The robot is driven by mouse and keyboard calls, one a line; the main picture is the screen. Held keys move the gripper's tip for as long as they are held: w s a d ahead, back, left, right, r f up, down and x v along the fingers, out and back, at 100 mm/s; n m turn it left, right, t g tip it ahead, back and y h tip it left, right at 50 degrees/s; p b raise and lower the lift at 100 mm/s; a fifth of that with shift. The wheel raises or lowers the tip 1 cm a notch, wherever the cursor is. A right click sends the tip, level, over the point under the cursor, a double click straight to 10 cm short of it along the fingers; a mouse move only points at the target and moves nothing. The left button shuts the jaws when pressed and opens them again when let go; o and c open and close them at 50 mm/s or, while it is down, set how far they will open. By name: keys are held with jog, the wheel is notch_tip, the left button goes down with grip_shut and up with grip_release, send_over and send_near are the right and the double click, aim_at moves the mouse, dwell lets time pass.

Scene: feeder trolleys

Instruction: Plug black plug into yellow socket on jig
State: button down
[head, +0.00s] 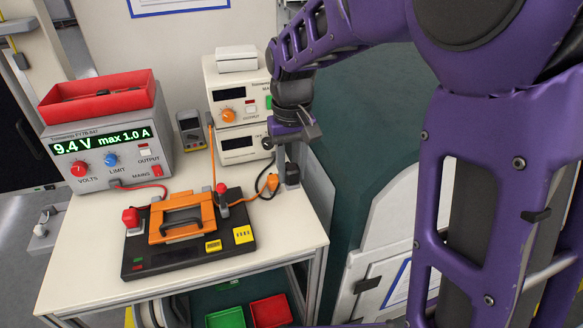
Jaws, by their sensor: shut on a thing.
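My gripper (291,160) is at the right edge of the white bench, shut on a small black plug (292,175). The plug hangs below the jaws, apart from the jig; its front face is too small to make out. An orange piece with an orange cable shows just left of it. The jig (190,262) is a black base with an orange frame and dark handle, lying left of and below my gripper. A yellow socket (243,234) with dark openings is at its right front. Another yellow block (213,245) sits left of it.
Red-topped clamps (130,217) stand on the jig. A power supply (105,135) with a red tray is at the back left. A multimeter (191,130) and stacked instruments (237,100) stand behind. Green (225,318) and red bins (271,311) are below the bench.

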jog(key=shift+a, duration=0.15)
jog(key=s+a+p, duration=0.1)
jog(key=s+a, duration=0.3)
jog(key=a, duration=0.6)
jog(key=shift+s+a, duration=0.35)
jog(key=shift+s, duration=0.05)
dwell(0.4)
jog(key=shift+f+b, duration=0.4)
jog(key=shift+f, duration=1.1)
jog(key=shift+f, duration=0.15)
jog(key=shift+f+b, duration=2.05)
jog(key=shift+f, duration=0.9)
jog(key=shift+f, duration=0.6)
